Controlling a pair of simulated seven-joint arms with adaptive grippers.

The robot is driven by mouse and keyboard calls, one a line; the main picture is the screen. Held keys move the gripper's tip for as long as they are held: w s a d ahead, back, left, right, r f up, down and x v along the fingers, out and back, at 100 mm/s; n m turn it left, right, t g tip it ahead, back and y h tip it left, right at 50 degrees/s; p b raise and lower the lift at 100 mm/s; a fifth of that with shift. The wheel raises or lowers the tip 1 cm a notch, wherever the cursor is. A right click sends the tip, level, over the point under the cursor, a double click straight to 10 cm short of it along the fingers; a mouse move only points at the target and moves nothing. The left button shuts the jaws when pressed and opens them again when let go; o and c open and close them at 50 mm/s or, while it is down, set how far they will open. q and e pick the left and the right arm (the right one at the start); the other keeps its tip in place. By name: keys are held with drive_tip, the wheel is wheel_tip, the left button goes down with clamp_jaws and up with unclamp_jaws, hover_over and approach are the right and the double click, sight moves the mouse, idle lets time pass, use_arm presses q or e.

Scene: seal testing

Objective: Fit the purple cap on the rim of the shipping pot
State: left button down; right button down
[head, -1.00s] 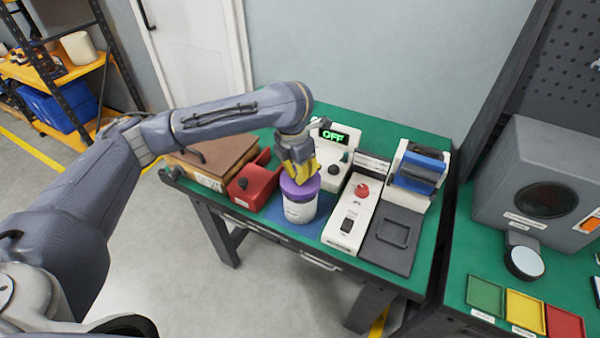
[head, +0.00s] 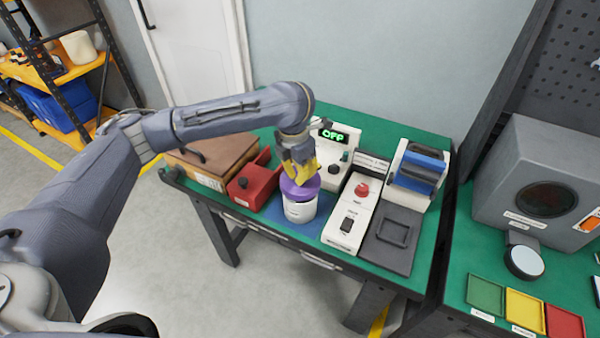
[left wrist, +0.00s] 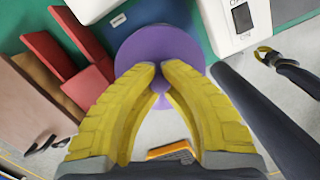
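The purple cap (head: 300,190) is a round disc with a small knob. My left gripper (head: 299,176) points down with its yellow fingers closed about the knob. The white shipping pot (head: 299,211) stands upright directly under the cap, on a blue mat (head: 268,212). The cap covers the pot's mouth in the head view; I cannot tell whether it touches the rim all round. In the left wrist view the cap (left wrist: 158,44) lies beyond the gripper's fingertips (left wrist: 158,70) and hides the pot.
A red holder (head: 247,184) stands close left of the pot. A white device with a display reading OFF (head: 335,137) is behind it. A white control box with a red button (head: 350,215) is close on the right. A brown case (head: 212,158) lies farther left.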

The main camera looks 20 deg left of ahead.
use_arm(q)
drive_tip(key=shift+f, duration=2.15)
drive_tip(key=c, duration=1.5)
unclamp_jaws()
drive_tip(key=shift+r, duration=0.1)
drive_tip(key=shift+r, duration=3.4)
